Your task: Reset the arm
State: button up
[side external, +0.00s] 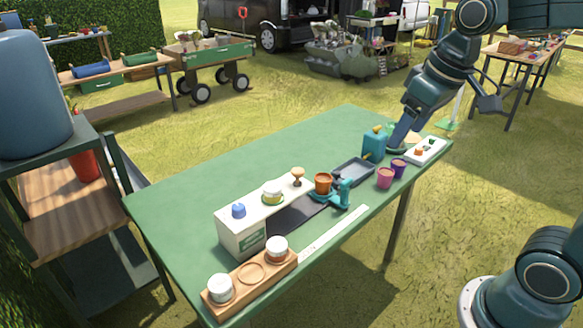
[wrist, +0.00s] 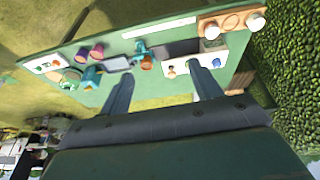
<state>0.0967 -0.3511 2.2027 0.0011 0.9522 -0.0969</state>
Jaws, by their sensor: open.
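My gripper (wrist: 160,72) is open, with its two fingers spread apart and nothing between them in the wrist view. In the side view my gripper (side external: 443,124) hangs at the right, by the far right end of the green table (side external: 200,183). One finger comes down in the picture beside a teal container (side external: 375,143); I cannot tell whether they touch. The other finger points out past the table's end.
On the table are a white box (side external: 240,238), a wooden holder (side external: 240,291) with white-lidded jars, a terracotta pot (side external: 323,183), a dark tray (side external: 353,171), a pink pot (side external: 385,178), a purple pot (side external: 398,168) and a white tray (side external: 427,151). The table's back left is clear.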

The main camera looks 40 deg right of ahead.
jog(key=s+a+f+t, duration=0.1)
jog(key=s+a+f, duration=0.1)
jog(key=s, duration=0.7)
jog(key=shift+s+a+t, duration=0.35)
jog(key=shift+t, duration=0.05)
jog(key=shift+f, duration=0.1)
dwell(1.0)
